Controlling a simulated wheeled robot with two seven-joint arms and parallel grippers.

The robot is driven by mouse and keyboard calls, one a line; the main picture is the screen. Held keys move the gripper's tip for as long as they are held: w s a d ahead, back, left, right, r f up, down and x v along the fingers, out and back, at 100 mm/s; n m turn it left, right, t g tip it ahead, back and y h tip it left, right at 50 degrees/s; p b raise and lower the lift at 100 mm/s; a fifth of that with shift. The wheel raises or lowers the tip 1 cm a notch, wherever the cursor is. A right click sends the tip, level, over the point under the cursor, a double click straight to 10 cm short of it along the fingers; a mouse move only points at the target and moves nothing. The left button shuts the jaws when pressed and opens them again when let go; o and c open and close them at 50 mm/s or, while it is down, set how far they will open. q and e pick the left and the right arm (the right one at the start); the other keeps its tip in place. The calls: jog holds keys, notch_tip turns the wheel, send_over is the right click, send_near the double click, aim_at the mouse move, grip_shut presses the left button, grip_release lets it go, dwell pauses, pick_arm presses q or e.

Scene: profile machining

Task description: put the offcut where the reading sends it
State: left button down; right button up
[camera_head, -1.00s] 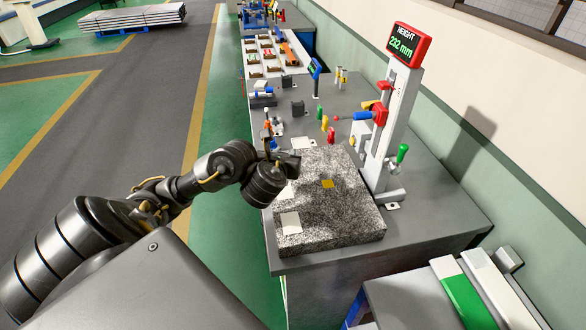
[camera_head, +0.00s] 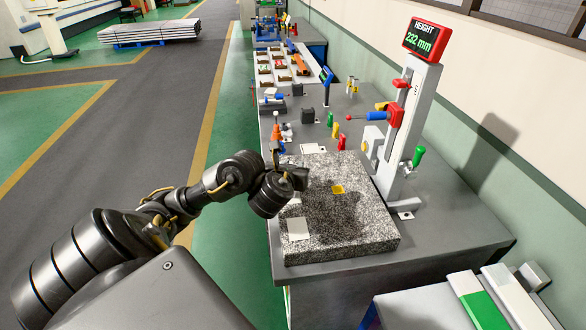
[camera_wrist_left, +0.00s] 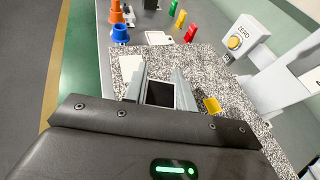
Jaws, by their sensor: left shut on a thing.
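My left gripper (camera_head: 297,178) is over the left part of the speckled granite plate (camera_head: 340,240). In the left wrist view its fingers (camera_wrist_left: 160,82) are shut on a dark, square-ended piece, the offcut (camera_wrist_left: 160,94). The offcut cannot be made out clearly in the head view. The height gauge (camera_head: 408,130) stands at the plate's right side. Its red-framed display (camera_head: 424,40) reads HEIGHT 232 mm in green. A yellow square (camera_head: 338,190) lies on the plate, right of the gripper. My right gripper is not in view.
Green (camera_head: 330,118), yellow (camera_head: 335,131) and red (camera_head: 342,144) pieces stand behind the plate. An orange cone-like thing (camera_head: 277,132) stands at the bench's left edge. A white tray (camera_head: 284,80) with several compartments lies farther back. A white pad (camera_head: 298,229) lies on the plate's front left.

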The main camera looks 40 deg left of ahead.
pick_arm(q)
jog(key=shift+f, duration=0.1)
jog(key=c, duration=1.6)
grip_release()
jog(key=shift+f, duration=0.15)
jog(key=o, duration=0.5)
jog(key=shift+r, duration=0.3)
jog(key=p+v, duration=1)
jog(key=v, duration=0.2)
jog(key=shift+p, duration=0.3)
